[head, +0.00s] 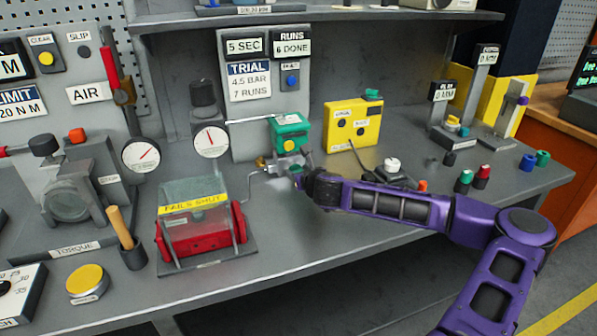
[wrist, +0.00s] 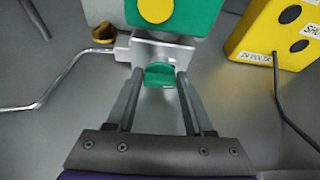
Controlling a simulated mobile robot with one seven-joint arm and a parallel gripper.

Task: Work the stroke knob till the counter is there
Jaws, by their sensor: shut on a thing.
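The green actuator (head: 289,126) stands on a grey metal valve body on the bench. A small green knob (wrist: 160,75) sticks out of the body's front and is taken to be the stroke knob. My gripper (head: 298,172) is at the front of the valve; in the wrist view my gripper (wrist: 160,82) has its two fingers shut on the green knob. The fingers hide the knob's sides. The counter (head: 291,45) on the back panel reads RUNS 6 DONE. The trial card (head: 249,82) below reads 4.5 BAR, 7 RUNS.
A bent metal pipe (wrist: 55,88) runs left from the valve. A red unit under a clear cover (head: 203,222), marked FAILS SHUT, stands front left. A yellow box (head: 352,125) with a dark cable stands right of the valve. A 5 SEC sign (head: 244,47) is beside the counter.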

